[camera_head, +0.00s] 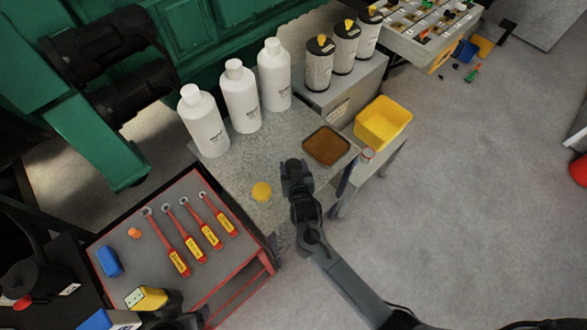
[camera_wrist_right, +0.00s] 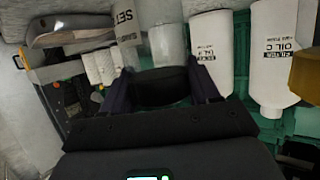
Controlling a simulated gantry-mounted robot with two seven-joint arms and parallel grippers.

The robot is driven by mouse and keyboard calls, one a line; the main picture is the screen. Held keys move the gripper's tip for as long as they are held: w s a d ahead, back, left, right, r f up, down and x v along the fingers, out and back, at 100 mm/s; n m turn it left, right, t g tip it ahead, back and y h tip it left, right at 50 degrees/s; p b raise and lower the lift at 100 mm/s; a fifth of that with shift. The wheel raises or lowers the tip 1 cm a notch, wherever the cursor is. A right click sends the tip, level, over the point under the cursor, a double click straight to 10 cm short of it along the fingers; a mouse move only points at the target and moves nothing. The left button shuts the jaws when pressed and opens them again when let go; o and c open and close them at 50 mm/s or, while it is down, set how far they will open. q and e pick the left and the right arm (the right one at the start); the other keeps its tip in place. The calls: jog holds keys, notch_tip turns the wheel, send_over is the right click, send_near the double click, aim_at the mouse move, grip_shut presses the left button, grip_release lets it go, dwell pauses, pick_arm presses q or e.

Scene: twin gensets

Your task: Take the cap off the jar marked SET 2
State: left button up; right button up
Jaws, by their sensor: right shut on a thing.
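My right gripper (camera_head: 294,172) is over the grey bench between a yellow-topped jar and a brown tray, and hides what is beneath it. In the right wrist view the gripper (camera_wrist_right: 160,92) is shut on a round black cap (camera_wrist_right: 162,86). A pale, plain-looking jar body (camera_wrist_right: 168,45) shows just beyond the cap; I cannot tell if they are joined. No SET 2 mark is readable on it. A pale surface printed "SET" (camera_wrist_right: 125,22) is partly in view at the left. The yellow-topped jar (camera_head: 262,192) also shows in the wrist view (camera_wrist_right: 306,70). I cannot make out my left gripper.
White bottles (camera_head: 240,97) and canisters (camera_head: 319,65) stand behind. A red-edged cart (camera_head: 235,283) with wrenches (camera_head: 205,227) is at the left. Open floor lies at right.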

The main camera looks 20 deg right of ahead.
notch_tip(320, 180, up, 4)
jog(key=shift+s+d+f, duration=0.1)
jog(key=shift+s+f, duration=0.05)
jog(key=s+d+r+p, duration=0.1)
jog(key=s+d+r, duration=0.5)
jog(key=s+d, duration=0.1)
jog(key=shift+s+d+r, duration=0.25)
jog(key=shift+s+d, duration=0.15)
jog(key=shift+s, duration=0.25)
